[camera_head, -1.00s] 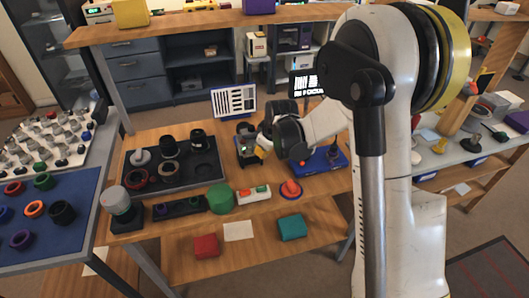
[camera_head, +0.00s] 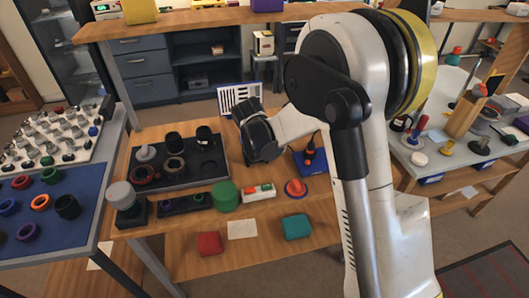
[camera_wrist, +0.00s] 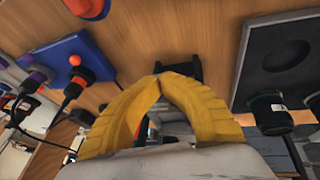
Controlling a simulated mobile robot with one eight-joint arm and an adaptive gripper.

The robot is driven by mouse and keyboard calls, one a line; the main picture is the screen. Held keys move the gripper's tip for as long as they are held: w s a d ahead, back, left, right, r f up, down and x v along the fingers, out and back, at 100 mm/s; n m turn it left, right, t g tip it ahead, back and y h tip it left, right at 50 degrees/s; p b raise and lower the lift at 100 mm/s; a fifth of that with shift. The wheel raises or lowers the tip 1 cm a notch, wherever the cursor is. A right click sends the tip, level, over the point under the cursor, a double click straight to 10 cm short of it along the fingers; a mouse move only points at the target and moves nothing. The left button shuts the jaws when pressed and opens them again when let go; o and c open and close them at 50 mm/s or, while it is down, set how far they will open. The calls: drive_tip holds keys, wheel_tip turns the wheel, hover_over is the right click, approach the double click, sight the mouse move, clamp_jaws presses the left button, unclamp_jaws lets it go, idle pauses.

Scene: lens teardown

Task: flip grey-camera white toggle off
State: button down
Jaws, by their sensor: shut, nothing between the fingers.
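My gripper (camera_wrist: 160,82) shows in the wrist view as two yellow fingers with their tips together and nothing held. In the head view my gripper (camera_head: 258,138) is over the middle of the wooden table, and its black body hides the tips. The grey camera is hidden behind it in the head view. In the wrist view a dark bracket-like part (camera_wrist: 183,69) lies just beyond the fingertips, and greyish shapes behind the fingers may belong to the camera. I cannot make out the white toggle or its position.
A dark tray (camera_head: 196,168) with lens parts lies left of my gripper. A blue pad (camera_head: 312,163) with a cabled device is on the right. A green cylinder (camera_head: 225,196), a white switch box (camera_head: 259,192) and a red button (camera_head: 296,188) line the front edge.

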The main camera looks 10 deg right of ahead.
drive_tip(key=shift+a+m, duration=0.15)
drive_tip(key=shift+m, duration=0.35)
drive_tip(key=c, duration=1.4)
unclamp_jaws()
drive_tip(key=shift+w+f, duration=0.1)
drive_tip(key=shift+w, duration=0.05)
drive_tip(key=v, duration=1.2)
drive_tip(key=shift+a, duration=0.2)
